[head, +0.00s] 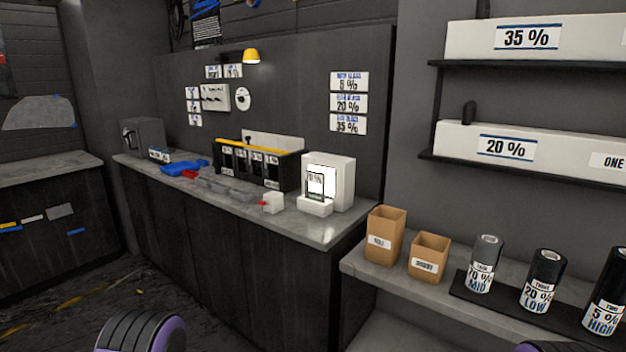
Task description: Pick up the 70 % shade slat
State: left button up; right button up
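A black rack with a yellow top bar (262,145) stands on the grey counter and holds several dark slats with small white labels (241,160). Their shade numbers are too small to read surely. A thin dark-framed piece (315,186) stands upright before the lit face of a white box (343,182); its label ends in a percent sign, and I cannot tell whether it is the 70 % slat. Parts of my arms show at the bottom edge, but neither gripper's fingers are in view.
The counter (335,233) also holds a blue item (184,168), grey blocks and a small white block (273,203). Floor is clear in front.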

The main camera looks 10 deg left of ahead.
aim_at(315, 181)
jog(key=u, duration=1.35)
jog(key=i, duration=1.7)
jog(key=z, duration=2.3)
